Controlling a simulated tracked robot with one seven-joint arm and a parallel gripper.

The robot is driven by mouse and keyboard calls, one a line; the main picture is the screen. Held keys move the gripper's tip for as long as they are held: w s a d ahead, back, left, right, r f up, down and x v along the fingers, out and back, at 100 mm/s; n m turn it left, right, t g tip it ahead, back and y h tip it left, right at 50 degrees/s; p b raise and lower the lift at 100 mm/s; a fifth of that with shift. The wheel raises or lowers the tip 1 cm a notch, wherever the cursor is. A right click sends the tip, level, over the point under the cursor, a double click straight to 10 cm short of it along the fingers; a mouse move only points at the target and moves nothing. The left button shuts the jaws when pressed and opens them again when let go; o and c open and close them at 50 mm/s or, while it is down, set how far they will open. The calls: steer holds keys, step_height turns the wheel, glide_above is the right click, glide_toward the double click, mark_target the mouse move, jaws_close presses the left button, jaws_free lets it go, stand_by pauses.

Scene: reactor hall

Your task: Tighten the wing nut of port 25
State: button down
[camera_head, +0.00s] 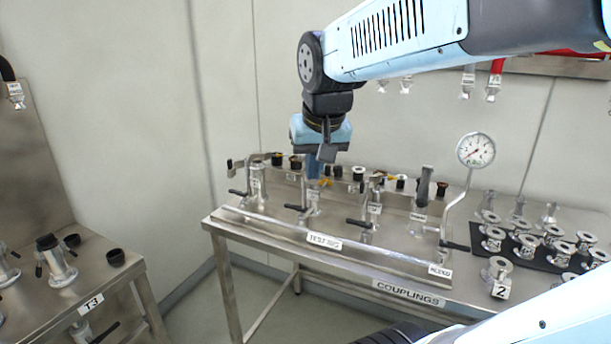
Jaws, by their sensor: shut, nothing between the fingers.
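The test rig on the steel bench has several upright ports with small white labels, among them a left port (256,182), a second port (313,197) and a third port (375,207). The label numbers are too small to read, so I cannot tell which is port 25. I cannot make out a wing nut for certain. My gripper (325,156) points down above the rear of the rig, near the second port in the picture. It is shut and empty. It partly hides what is behind it, and I cannot tell whether it touches anything.
Black-handled valves (298,208) stick out along the rig's front. A pressure gauge (475,151) rises on a bent pipe at right. Several metal flanges (525,245) stand on a black mat at far right. A side table (100,287) marked T3 stands at left, with floor between.

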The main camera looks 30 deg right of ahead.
steer(key=w+d+r+m+g+h, duration=0.15)
steer(key=w+d+m, duration=0.35)
steer(key=w, duration=0.5)
steer(key=m+g, duration=0.1)
steer(key=m, duration=0.2)
glide_toward(330, 183)
steer(key=shift+n, duration=0.3)
steer(key=x, duration=0.6)
steer(key=shift+w+r, duration=0.1)
steer(key=shift+f, duration=0.4)
steer(key=shift+d, duration=0.15)
